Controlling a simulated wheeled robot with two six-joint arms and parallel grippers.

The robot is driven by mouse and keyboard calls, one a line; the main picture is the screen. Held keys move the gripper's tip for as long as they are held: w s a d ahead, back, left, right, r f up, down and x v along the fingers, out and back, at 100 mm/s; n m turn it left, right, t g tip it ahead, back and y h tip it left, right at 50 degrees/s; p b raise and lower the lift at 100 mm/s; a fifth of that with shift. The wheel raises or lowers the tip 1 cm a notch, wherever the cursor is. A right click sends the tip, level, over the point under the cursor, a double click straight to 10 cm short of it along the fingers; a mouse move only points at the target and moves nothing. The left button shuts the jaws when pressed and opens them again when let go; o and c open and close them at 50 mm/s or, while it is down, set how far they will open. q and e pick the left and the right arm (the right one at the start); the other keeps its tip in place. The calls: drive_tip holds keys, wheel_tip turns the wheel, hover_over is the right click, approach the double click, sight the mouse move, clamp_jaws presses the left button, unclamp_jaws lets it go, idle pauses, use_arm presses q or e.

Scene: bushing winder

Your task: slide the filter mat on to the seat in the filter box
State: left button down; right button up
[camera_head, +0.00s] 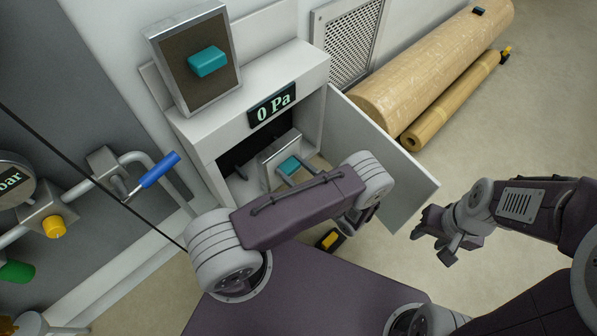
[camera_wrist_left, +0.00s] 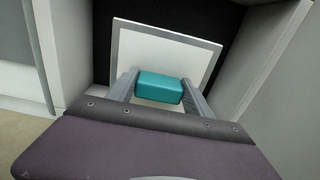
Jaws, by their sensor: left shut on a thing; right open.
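The pale filter mat (camera_wrist_left: 205,60) has a grey frame and a teal grip block (camera_wrist_left: 160,88). In the head view the mat (camera_head: 268,162) stands inside the open white filter box (camera_head: 180,125), partly hidden by my left arm. My left gripper (camera_wrist_left: 159,84) is shut on the grip block, one finger on each side. In the wrist view the mat looks slightly turned, its top edge sloping down to the right. The dark back of the box (camera_wrist_left: 100,50) shows around it; I cannot tell whether the mat touches the seat. My right gripper (camera_head: 440,235) is open, empty, outside the box at right.
A brown mat (camera_head: 175,65) with a teal grip block stands on the box, beside the "0 Pa" display (camera_head: 271,104). The box door (camera_head: 385,160) hangs open at right. Large rolls (camera_head: 430,65) lie behind it. A blue-handled valve pipe (camera_head: 160,169) is at left.

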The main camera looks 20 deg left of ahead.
sight(284, 163)
use_arm(q)
drive_tip(key=x, duration=0.6)
drive_tip(key=shift+p, duration=0.4)
drive_tip(key=shift+x, duration=2.8)
drive_tip(key=shift+f+b, duration=0.3)
drive_tip(key=shift+f, duration=0.1)
unclamp_jaws()
drive_tip(key=shift+v, duration=4.05)
